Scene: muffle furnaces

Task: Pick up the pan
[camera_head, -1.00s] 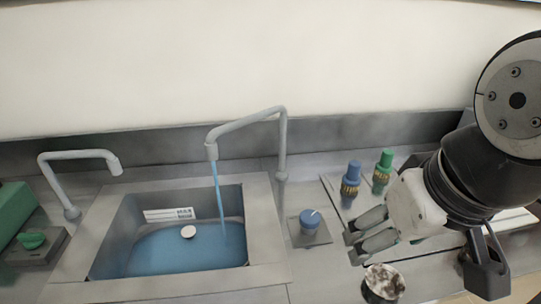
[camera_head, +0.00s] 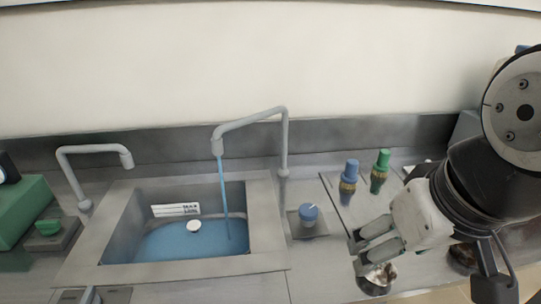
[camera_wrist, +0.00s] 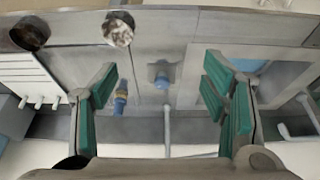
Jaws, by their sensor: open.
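I cannot tell for sure which object is the pan. A small round dish with a mottled white and brown surface (camera_head: 378,277) sits on the counter just below my gripper (camera_head: 358,250); the dish also shows at the top of the wrist view (camera_wrist: 118,31). A darker brown round dish (camera_head: 462,256) lies to its right, partly behind my arm, and shows at the upper left of the wrist view (camera_wrist: 30,34). My gripper is open and empty above the counter, its green-padded fingers spread wide in the wrist view (camera_wrist: 160,88).
A sink (camera_head: 105,257) holds blue water under a running faucet (camera_head: 283,140). A green device (camera_head: 22,205) is at far left.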

